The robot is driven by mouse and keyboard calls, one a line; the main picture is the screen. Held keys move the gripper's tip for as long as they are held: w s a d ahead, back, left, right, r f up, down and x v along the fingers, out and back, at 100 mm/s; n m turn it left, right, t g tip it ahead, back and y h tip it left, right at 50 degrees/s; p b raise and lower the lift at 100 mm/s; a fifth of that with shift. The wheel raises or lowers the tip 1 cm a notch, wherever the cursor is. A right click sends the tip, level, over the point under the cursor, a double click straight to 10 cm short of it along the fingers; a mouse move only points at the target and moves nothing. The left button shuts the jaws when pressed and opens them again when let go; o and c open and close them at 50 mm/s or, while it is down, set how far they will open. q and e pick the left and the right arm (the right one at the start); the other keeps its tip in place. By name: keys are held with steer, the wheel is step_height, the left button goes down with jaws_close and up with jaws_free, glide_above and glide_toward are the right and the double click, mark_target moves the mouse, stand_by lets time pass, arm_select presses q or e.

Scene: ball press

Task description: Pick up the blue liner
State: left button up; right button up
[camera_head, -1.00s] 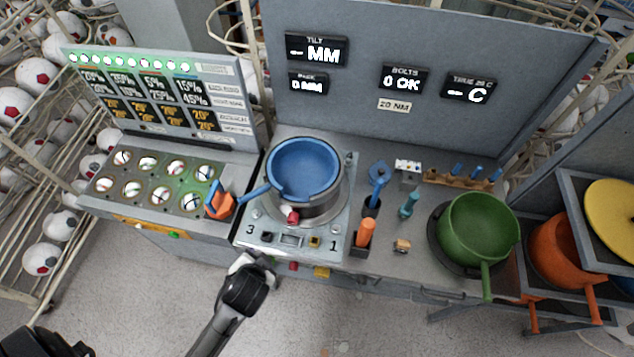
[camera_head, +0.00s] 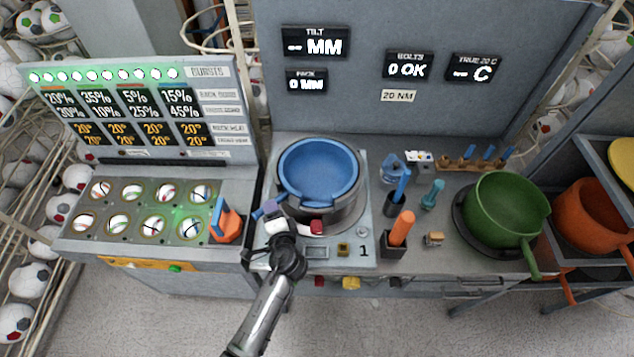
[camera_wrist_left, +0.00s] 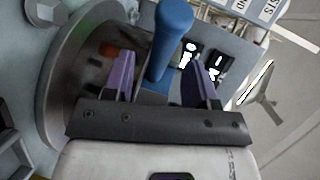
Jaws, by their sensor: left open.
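The blue liner (camera_head: 320,170) is a round blue pan seated in the grey press pot (camera_head: 345,212). Its handle points to the lower left, toward my left gripper (camera_head: 268,212), which covers much of it in the head view. In the left wrist view the blue handle (camera_wrist_left: 172,40) stands between the two purple fingers of my left gripper (camera_wrist_left: 162,68). The fingers are open, with a gap on each side of the handle. My right gripper is not in view.
An orange-and-blue tool (camera_head: 226,222) stands left of my gripper, beside a ball tray (camera_head: 140,208). Right of the press are an orange-handled tool (camera_head: 400,230), blue tools and a green pan (camera_head: 502,210). An orange pan (camera_head: 590,215) sits on the right shelf.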

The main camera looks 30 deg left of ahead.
arm_select(q)
steer(key=shift+x, duration=1.7)
steer(key=shift+s, duration=0.1)
jaws_close()
